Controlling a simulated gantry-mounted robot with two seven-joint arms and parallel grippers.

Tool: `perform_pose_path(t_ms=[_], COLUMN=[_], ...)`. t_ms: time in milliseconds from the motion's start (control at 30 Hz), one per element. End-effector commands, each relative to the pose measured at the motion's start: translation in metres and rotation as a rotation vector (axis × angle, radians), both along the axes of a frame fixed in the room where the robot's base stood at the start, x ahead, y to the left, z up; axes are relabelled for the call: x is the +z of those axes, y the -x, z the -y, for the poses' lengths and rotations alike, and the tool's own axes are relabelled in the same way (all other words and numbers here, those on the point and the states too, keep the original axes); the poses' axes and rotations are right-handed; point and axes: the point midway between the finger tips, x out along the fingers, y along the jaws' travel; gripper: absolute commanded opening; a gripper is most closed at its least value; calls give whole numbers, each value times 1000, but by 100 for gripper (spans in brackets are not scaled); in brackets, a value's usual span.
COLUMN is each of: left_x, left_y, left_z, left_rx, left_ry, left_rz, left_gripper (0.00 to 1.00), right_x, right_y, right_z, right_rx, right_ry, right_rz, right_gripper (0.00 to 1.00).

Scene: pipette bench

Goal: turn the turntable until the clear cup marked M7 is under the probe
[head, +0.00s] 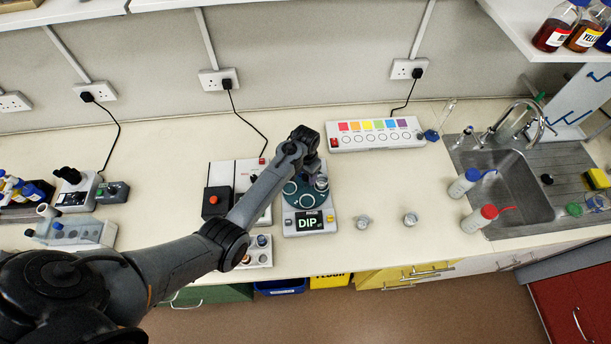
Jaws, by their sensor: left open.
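The turntable (304,188) is a dark green disc on a pale instrument whose screen (309,223) reads "DIP". Pale ring shapes show on the disc, and a clear cup (321,184) stands at its right side. The marking M7 cannot be read on any cup, and I cannot make out the probe. My left arm reaches in from the lower left, across the instrument. My left gripper (316,173) is open, over the back right part of the turntable, and hides some of it. I cannot tell whether it touches the disc. My right gripper is not in view.
Two small clear containers (363,222) (410,218) stand on the bench to the right. A box with a red button (214,201) is left of the instrument. A colour-strip unit (376,134) is behind.

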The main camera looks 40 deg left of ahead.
Motion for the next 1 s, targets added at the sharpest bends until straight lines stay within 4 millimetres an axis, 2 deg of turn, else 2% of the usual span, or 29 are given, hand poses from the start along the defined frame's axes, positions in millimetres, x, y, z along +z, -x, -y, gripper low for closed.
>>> perform_pose_path(t_ms=[233,600,1000], left_x=[0,0,0], left_y=[0,0,-2], left_z=[0,0,3], left_rx=[0,0,5], left_ry=[0,0,0], left_rz=[0,0,0], left_gripper=[56,0,0], right_x=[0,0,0], right_y=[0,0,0], right_z=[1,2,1], right_rx=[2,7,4], right_ry=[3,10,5], right_rz=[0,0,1], right_gripper=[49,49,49])
